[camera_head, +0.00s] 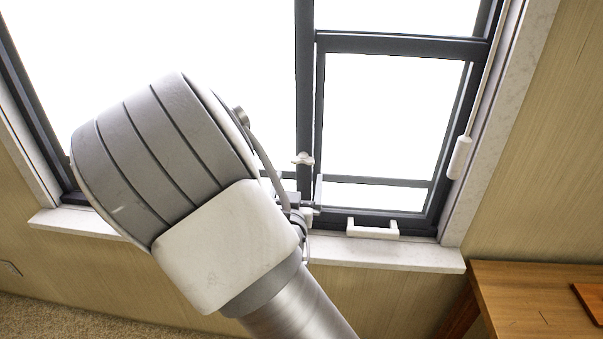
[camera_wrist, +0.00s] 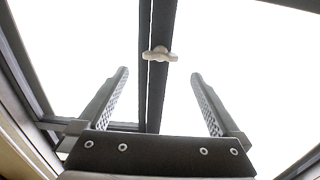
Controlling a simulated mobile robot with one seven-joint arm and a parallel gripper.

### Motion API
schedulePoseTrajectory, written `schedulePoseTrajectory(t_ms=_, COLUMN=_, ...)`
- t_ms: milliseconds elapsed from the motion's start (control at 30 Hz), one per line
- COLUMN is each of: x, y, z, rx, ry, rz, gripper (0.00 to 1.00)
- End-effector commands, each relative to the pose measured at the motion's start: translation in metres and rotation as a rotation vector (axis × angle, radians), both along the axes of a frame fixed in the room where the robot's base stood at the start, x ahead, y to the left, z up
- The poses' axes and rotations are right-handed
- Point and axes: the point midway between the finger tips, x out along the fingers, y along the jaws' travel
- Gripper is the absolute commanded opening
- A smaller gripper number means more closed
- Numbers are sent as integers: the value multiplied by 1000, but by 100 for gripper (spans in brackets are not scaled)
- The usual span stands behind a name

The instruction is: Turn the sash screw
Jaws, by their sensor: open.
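The sash screw (camera_head: 303,158) is a small white winged knob on the dark vertical bar between the two panes. In the wrist view the screw (camera_wrist: 159,54) shows on the same bar, beyond the fingertips and between them from left to right. My gripper (camera_wrist: 160,75) is open, with its two ridged fingers wide apart and nothing between them. In the head view my gripper (camera_head: 311,195) is partly hidden by my arm and shows just below the screw. The gripper and the screw look apart.
The dark-framed window (camera_head: 431,200) has a white handle (camera_head: 372,229) on its lower rail and a white sill (camera_head: 400,254) below. A white pull (camera_head: 460,157) hangs on a cord at the right. A wooden table (camera_head: 530,290) stands at the lower right.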

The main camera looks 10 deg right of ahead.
Motion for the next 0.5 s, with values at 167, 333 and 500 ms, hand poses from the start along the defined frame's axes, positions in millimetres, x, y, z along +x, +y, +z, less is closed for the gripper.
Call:
schedulePoseTrajectory(t_ms=167, x=34, y=-12, z=2, rx=-3, ry=-1, rz=-2, gripper=100)
schedulePoseTrajectory(t_ms=333, x=54, y=-18, z=2, rx=-2, ry=0, rz=0, gripper=100)
schedulePoseTrajectory(t_ms=500, x=61, y=-20, z=2, rx=0, ry=-1, rz=0, gripper=100)
